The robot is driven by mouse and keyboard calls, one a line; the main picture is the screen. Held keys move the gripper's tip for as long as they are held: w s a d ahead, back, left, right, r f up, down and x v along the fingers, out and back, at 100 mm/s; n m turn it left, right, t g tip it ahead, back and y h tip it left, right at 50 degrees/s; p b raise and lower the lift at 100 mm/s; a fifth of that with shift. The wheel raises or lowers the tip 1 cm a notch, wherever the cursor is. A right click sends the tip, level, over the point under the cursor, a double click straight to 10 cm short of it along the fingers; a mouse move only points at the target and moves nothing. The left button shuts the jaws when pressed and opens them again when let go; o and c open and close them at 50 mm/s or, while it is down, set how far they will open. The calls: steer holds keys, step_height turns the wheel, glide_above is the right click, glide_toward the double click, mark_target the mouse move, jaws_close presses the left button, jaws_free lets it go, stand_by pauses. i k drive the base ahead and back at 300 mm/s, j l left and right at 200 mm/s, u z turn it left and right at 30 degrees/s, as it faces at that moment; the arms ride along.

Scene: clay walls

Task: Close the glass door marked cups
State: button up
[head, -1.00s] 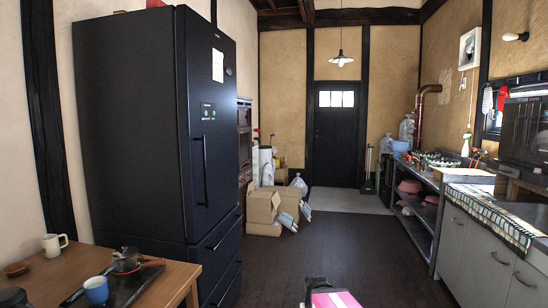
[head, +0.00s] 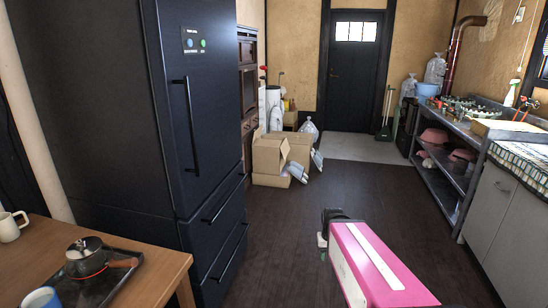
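No glass door marked cups can be made out. A tall brown wooden cabinet (head: 247,85) stands against the left wall just beyond the fridge, seen edge-on. It has dark panels, but I cannot tell whether they are glass, open or marked. The fridge hides part of it. My gripper (head: 323,240) is the small dark end beyond my pink arm link, low in the middle of the head view, over the floor. It is far from the cabinet, and its fingers are too small and hidden to read.
A black fridge (head: 120,110) and a wooden table (head: 150,255) with a tray (head: 112,285) bound the left. Cardboard boxes (head: 270,152) lie on the floor by the cabinet. A metal shelf counter (head: 480,145) lines the right.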

mark_target(248, 77)
steer(key=i, duration=3.6)
